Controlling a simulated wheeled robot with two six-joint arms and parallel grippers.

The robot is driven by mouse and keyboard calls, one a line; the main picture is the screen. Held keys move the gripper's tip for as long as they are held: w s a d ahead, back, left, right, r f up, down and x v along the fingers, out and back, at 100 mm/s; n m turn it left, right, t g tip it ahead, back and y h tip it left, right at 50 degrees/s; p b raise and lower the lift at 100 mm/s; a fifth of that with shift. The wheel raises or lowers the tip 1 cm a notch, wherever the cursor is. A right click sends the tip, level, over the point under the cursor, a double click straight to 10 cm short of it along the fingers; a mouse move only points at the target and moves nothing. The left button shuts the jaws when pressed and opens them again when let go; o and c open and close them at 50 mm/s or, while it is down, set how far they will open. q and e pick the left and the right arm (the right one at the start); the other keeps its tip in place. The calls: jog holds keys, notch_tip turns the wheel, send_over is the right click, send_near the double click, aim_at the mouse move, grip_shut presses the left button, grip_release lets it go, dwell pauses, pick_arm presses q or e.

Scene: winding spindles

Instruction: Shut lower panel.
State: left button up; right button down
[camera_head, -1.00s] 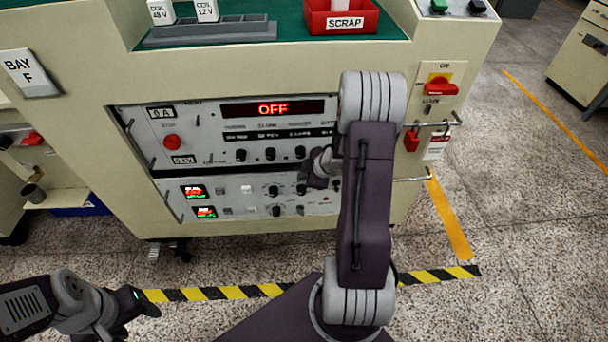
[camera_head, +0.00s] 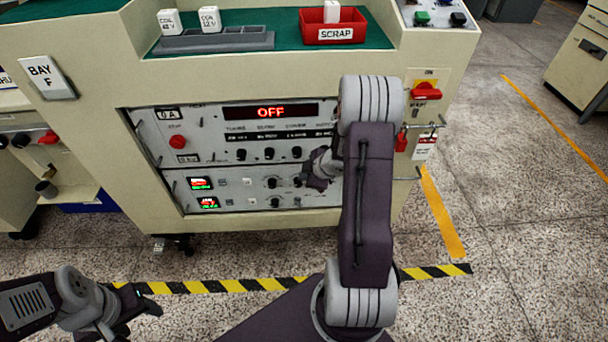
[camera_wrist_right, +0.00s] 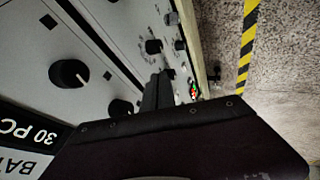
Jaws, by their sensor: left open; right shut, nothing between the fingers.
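The lower panel (camera_head: 235,199) is a light grey instrument front with two small lit displays and several black knobs. It sits in the cream cabinet under the upper panel (camera_head: 205,147), whose red display reads OFF. My arm hides its right part, and I cannot tell whether it is fully flush. My right gripper (camera_head: 316,170) is shut and empty, in front of the right part of the panels. In the right wrist view its dark fingers (camera_wrist_right: 157,93) are close to a panel face with knobs; contact is unclear. My left gripper (camera_head: 145,306) is open and empty, low at the left, away from the cabinet.
A red scrap bin (camera_head: 331,34) and a grey tray (camera_head: 215,39) stand on the green top. A red rotary switch (camera_head: 427,91) and a bar handle (camera_head: 425,127) are on the cabinet's right. Striped floor tape (camera_head: 235,286) runs before the cabinet. Open floor lies right.

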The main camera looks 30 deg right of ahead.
pick_arm(q)
jog(key=r+p, duration=0.1)
jog(key=r, duration=0.1)
jog(key=w+r+p, duration=0.1)
jog(key=r+p, duration=0.1)
jog(key=shift+d, duration=0.15)
pick_arm(e)
jog(key=v, duration=0.6)
jog(key=shift+r, duration=0.25)
jog(key=shift+d, duration=0.1)
